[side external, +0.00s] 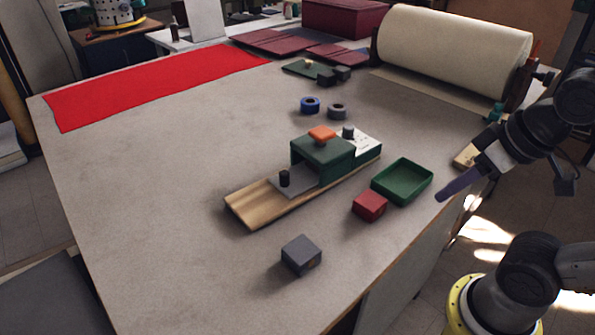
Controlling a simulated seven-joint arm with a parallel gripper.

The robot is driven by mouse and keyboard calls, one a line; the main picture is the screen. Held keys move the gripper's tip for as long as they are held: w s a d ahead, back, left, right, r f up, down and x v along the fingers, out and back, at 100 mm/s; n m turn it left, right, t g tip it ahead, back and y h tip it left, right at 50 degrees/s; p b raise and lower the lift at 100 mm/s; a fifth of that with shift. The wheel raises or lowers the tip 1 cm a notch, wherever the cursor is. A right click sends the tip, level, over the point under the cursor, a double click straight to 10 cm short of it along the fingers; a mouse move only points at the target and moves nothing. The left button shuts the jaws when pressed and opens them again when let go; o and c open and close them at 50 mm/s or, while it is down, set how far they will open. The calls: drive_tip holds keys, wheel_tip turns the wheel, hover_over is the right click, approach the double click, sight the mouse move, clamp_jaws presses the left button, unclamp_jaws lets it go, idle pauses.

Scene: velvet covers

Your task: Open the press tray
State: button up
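The press stands near the middle of the table on a wooden base board (253,205). It has a green housing (322,163) with an orange block (322,133) on top. A grey tray-like plate (312,181) with a black knob (284,177) shows at the housing's left front; how far it runs inside is hidden. A white speckled plate (362,143) with a dark grey knob (348,131) sits at the back right end. My gripper (441,198) is at the right table edge, apart from the press; its finger opening cannot be made out.
A green open tray (430,187) and a red block (369,206) lie right of the press. A dark grey block (301,255) lies in front. Blue (310,105) and grey (337,111) rings lie behind. Red cloth (150,83) and a cream roll (455,48) are farther back. The left table is clear.

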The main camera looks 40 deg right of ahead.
drive_tip(key=shift+o, duration=1.4)
drive_tip(key=r, duration=0.1)
drive_tip(key=w+r+m, duration=0.1)
drive_tip(key=r, duration=0.1)
drive_tip(key=r+m, duration=0.1)
drive_tip(key=shift+w+r, duration=0.3)
drive_tip(key=shift+w, duration=0.1)
drive_tip(key=w+a+r+m+g, duration=0.1)
drive_tip(key=w+r+m, duration=0.1)
drive_tip(key=w+r, duration=0.35)
drive_tip(key=w+a+r+m+g, duration=0.1)
drive_tip(key=w+r+m, duration=0.15)
drive_tip(key=w, duration=0.65)
drive_tip(key=g, duration=0.3)
hover_over(284, 172)
wheel_tip(284, 172, down, 12)
wheel_tip(284, 172, down, 13)
drive_tip(key=shift+d+f, duration=0.1)
drive_tip(key=shift+f, duration=0.1)
clamp_jaws()
